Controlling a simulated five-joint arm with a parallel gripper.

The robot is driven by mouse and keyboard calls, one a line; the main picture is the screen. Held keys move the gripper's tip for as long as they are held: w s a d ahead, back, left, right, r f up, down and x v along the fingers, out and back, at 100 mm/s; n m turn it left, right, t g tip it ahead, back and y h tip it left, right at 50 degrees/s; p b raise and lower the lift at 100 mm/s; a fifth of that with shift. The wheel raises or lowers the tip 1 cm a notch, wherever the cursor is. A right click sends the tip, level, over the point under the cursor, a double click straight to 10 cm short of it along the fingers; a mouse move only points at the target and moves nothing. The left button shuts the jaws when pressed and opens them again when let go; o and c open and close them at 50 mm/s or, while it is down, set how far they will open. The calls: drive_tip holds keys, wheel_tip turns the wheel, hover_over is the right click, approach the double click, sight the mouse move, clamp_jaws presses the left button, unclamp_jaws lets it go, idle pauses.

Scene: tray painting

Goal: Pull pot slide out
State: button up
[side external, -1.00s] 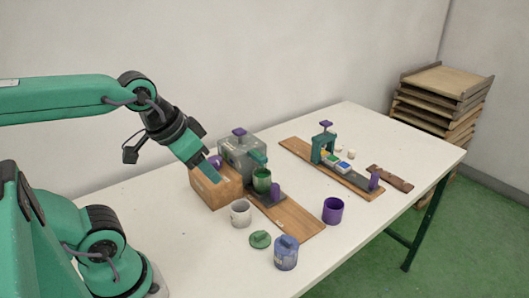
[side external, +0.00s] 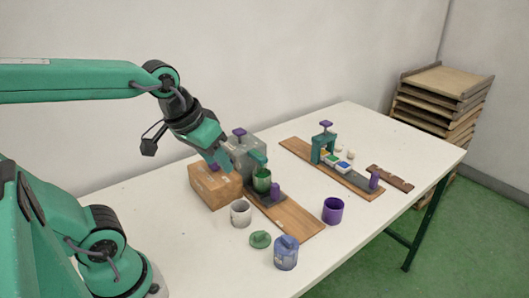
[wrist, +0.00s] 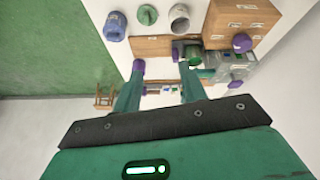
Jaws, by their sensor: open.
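The pot slide (side external: 283,200) is a dark strip on a wooden board, running out from under a grey machine (side external: 243,148). A green pot (side external: 262,180) stands on it close to the machine. A purple upright handle (side external: 275,189) is at its outer end; it also shows in the wrist view (wrist: 176,53), by the right finger. In the wrist view my fingers (wrist: 162,72) are spread apart. Part of the slide is hidden under the machine.
A cardboard-coloured box (side external: 213,187) stands left of the slide. A white cup (side external: 241,213), green lid (side external: 260,240), blue jar (side external: 286,253) and purple cup (side external: 333,210) stand in front. A second board (side external: 298,148) with a green press (side external: 322,147) lies behind.

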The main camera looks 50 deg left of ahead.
drive_tip(key=w+a+f+n+g, duration=0.2)
drive_tip(key=w+f+n+g, duration=0.15)
drive_tip(key=w+n, duration=0.6)
drive_tip(key=n+g, duration=0.1)
drive_tip(key=n, duration=0.5)
hover_over(275, 184)
drive_tip(key=f, duration=1)
drive_tip(key=shift+s+d+f, duration=0.2)
drive_tip(key=shift+f, duration=0.1)
drive_tip(key=shift+w+a+f+g, duration=0.1)
drive_tip(key=shift+w+f+g, duration=0.15)
drive_tip(key=shift+f, duration=0.1)
drive_tip(key=shift+f, duration=0.1)
drive_tip(key=shift+f, duration=3.8)
clamp_jaws()
